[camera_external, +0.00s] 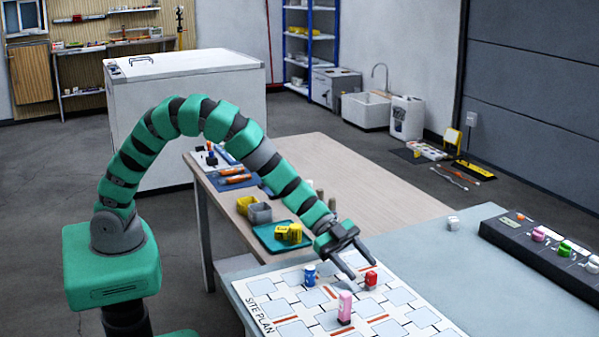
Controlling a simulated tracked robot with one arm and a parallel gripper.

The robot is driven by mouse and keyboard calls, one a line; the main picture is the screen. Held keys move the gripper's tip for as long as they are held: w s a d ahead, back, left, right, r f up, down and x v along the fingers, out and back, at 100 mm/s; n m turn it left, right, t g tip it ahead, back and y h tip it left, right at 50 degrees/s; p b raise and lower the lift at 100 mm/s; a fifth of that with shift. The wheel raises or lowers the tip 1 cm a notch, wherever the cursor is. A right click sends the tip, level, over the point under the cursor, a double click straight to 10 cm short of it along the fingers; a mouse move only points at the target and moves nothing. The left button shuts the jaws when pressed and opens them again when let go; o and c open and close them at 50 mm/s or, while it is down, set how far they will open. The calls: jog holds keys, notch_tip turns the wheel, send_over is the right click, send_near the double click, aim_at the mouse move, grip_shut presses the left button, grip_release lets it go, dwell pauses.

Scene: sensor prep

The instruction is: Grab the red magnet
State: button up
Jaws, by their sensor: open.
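A small red magnet (371,279) stands on the white site plan board (290,309). My gripper (362,270) is open, its two fingers reaching down close to the red magnet. One finger ends just left of the magnet and the other above and to its right. I cannot tell from this view whether the magnet is between the fingers or whether they touch it. A blue magnet (309,275) stands to the left on the board. A pink magnet (345,307) stands nearer the camera.
A dark rack (545,250) with coloured pieces lies at the right. A small white piece (453,223) sits on the grey table. A teal tray (266,236) with yellow items lies under my arm on the wooden table (370,205).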

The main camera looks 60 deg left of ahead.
aim_at(368, 273)
jog(key=shift+d+r+b+x, duration=0.15)
jog(key=shift+b+x, duration=0.15)
jog(key=shift+x, duration=0.6)
jog(key=shift+d+r+b+x, duration=0.1)
jog(key=shift+r+b+x, duration=0.15)
jog(key=shift+x, duration=0.65)
jog(key=shift+d+r+b+x, duration=0.1)
jog(key=shift+b+x, duration=0.2)
jog(key=shift+x, duration=0.6)
jog(key=shift+s, duration=0.2)
grip_shut()
